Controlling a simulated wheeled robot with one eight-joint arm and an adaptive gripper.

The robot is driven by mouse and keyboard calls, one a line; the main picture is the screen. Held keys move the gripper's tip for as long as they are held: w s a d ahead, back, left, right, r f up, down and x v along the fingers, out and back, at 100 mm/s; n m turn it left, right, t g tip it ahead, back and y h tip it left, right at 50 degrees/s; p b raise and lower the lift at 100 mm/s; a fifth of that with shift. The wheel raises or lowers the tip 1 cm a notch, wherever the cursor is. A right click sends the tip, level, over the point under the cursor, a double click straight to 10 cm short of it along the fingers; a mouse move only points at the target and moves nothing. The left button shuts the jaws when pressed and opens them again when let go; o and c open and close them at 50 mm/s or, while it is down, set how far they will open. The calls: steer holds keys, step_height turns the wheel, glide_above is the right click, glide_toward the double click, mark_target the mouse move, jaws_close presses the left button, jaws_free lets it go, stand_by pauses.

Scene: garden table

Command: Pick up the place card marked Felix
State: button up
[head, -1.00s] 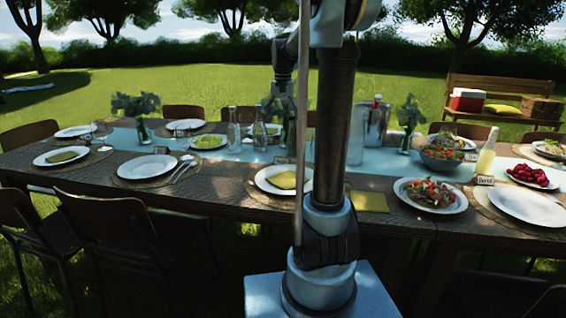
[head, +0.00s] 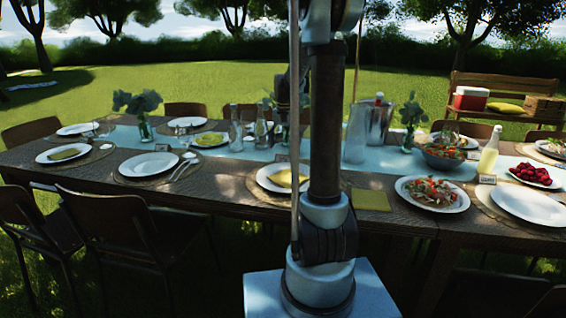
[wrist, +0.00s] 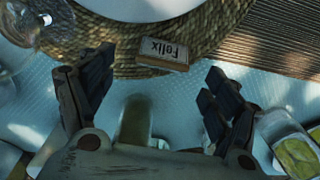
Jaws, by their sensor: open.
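The place card marked Felix (wrist: 162,53) is in the upper middle of the wrist view, its lettering upside down there. It lies at the edge of a round woven placemat (wrist: 213,38), by a white plate (wrist: 140,5). My gripper (wrist: 160,66) is open, one finger left and one right of the card, with a clear gap on both sides. The fingers appear above the table and nothing is held. In the head view my arm blocks the middle of the table, and I cannot pick out the Felix card there.
In the wrist view a clear glass (wrist: 22,35) is at upper left and a glass vessel with yellow-green contents (wrist: 290,145) at lower right. In the head view, bottles (head: 235,130), a metal bucket (head: 378,122) and a leafy vase (head: 410,120) stand along the blue runner.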

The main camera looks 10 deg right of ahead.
mark_target(283, 156)
steer(key=shift+a+f, duration=0.15)
steer(key=shift+f, duration=1.2)
steer(key=shift+a+f, duration=0.1)
steer(key=shift+f, duration=1.25)
steer(key=shift+c, duration=0.6)
steer(key=c, duration=0.9)
